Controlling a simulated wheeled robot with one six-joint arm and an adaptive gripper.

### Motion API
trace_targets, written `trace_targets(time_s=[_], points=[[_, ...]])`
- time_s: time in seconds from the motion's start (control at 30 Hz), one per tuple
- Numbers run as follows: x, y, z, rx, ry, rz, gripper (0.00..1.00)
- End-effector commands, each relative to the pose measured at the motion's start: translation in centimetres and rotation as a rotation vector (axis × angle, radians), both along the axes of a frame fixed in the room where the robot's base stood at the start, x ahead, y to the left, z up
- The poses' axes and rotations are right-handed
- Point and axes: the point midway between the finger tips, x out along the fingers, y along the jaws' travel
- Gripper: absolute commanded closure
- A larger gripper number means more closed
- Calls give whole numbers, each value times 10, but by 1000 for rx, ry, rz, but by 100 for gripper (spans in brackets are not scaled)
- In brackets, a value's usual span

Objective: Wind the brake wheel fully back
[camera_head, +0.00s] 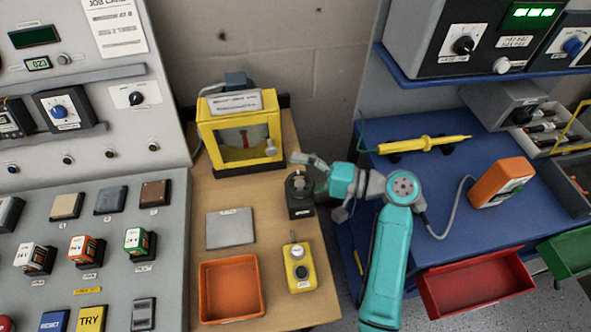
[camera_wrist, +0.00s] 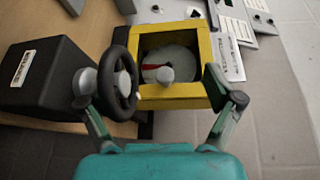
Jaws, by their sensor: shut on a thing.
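The brake unit is a black box (camera_head: 300,207) on the wooden bench, in front of the yellow-framed case. In the wrist view the black box (camera_wrist: 40,78) has a white label, and its black brake wheel (camera_wrist: 131,92) with a grey hub faces the gap between my fingers. My gripper (camera_wrist: 150,80) is at the wheel, with the left finger against or just over its rim and the right finger well to the right. The exact contact is hard to see. In the head view my gripper (camera_head: 313,166) is just above and right of the box.
The yellow-framed case (camera_head: 204,140) holds a pale disc (camera_wrist: 170,62) with a red mark. An orange tray (camera_head: 204,308), a grey plate (camera_head: 230,229) and a yellow pendant (camera_head: 299,272) lie on the bench. A blue bench (camera_head: 430,215) stands right, a control panel (camera_head: 100,190) left.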

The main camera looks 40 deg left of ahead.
Motion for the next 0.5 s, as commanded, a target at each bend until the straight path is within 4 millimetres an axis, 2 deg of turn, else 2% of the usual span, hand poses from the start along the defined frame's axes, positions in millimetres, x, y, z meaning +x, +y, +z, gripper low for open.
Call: trace_targets(time_s=[0.03,0.5], points=[[5,-5,11,17,-11,-6,39],[21,-33,11,16,-10,-12,47]])
